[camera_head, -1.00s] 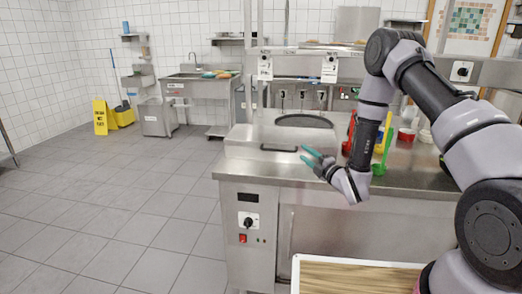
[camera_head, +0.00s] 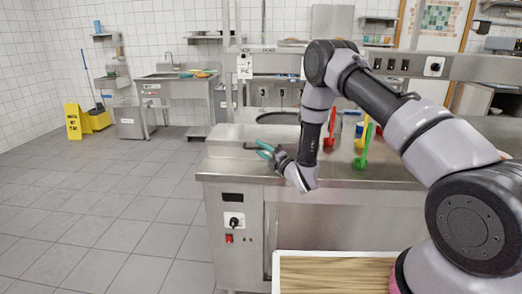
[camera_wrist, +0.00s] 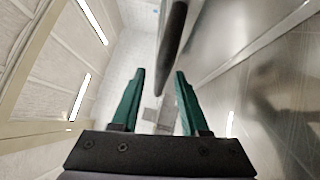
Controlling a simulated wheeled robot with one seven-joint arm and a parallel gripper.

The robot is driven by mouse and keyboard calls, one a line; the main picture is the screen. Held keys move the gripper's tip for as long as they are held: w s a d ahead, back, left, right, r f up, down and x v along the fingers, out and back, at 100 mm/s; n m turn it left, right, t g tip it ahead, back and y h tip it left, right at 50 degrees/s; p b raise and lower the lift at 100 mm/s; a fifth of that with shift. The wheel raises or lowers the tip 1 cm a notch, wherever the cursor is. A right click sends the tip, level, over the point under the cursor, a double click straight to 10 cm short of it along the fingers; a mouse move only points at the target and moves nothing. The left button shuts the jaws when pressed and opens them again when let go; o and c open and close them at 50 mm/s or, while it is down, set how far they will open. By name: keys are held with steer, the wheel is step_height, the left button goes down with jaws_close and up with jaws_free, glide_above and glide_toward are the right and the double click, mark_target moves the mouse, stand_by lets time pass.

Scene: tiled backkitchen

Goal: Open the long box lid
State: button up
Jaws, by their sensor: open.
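The long box is a low stainless steel box with a metal lid (camera_head: 228,134) on the left end of the counter, and the lid looks closed. Its dark bar handle (camera_head: 249,147) is on the front side; a dark bar, likely this handle, shows in the wrist view (camera_wrist: 172,48). My gripper (camera_head: 262,148) has green fingers and is open at the right end of the handle. In the wrist view the open fingers (camera_wrist: 158,75) are empty, with the bar's near end just beyond and between the tips. Contact cannot be told.
A round dark opening (camera_head: 279,118) is in the counter behind the box. Red and green utensils (camera_head: 362,146) stand on the counter right of my gripper. A wooden-topped surface (camera_head: 335,272) is in front at the bottom.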

steer(key=shift+w+a, duration=0.1)
jaws_close()
stand_by(1.4)
